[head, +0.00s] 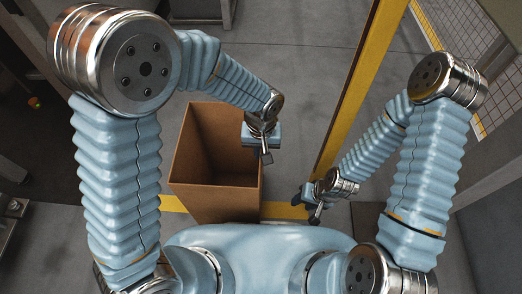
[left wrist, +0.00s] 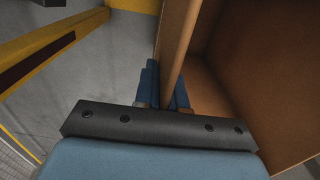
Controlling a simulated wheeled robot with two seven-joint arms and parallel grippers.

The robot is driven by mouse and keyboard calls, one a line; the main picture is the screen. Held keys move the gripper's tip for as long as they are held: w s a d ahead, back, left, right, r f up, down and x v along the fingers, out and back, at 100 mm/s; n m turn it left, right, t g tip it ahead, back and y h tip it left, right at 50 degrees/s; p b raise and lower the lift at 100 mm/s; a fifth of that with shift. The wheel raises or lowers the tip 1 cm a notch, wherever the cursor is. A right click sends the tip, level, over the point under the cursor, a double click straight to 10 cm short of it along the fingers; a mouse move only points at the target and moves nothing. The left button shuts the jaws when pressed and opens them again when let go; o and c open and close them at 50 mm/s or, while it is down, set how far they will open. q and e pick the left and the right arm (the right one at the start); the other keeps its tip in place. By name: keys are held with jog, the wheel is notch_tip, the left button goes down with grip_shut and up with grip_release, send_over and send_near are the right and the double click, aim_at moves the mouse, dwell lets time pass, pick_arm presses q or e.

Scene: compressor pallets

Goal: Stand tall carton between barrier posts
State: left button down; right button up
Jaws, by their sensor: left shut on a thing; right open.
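The tall brown carton (head: 215,202) stands open-topped in the middle of the head view, and its inside looks empty. My left gripper (head: 264,155) is at the carton's right wall. In the left wrist view its blue fingers (left wrist: 166,92) lie on both sides of that carton wall (left wrist: 176,42), shut on it. A yellow post (head: 360,80) rises to the right of the carton, apart from it. My right gripper (head: 312,206) is open and empty, low beside the foot of this post. The carton's underside is hidden, and I cannot make out a second post.
A yellow floor stripe (head: 284,210) runs past the carton's near side. A wire mesh fence (head: 462,50) with a yellow edge stands at the upper right. Dark equipment (head: 30,150) is at the left.

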pick_arm(q)
jog(key=shift+f, duration=0.15)
jog(key=c, duration=1.2)
grip_release()
notch_tip(320, 180, up, 12)
jog(key=shift+r+p, duration=0.25)
jog(key=shift+p, duration=0.75)
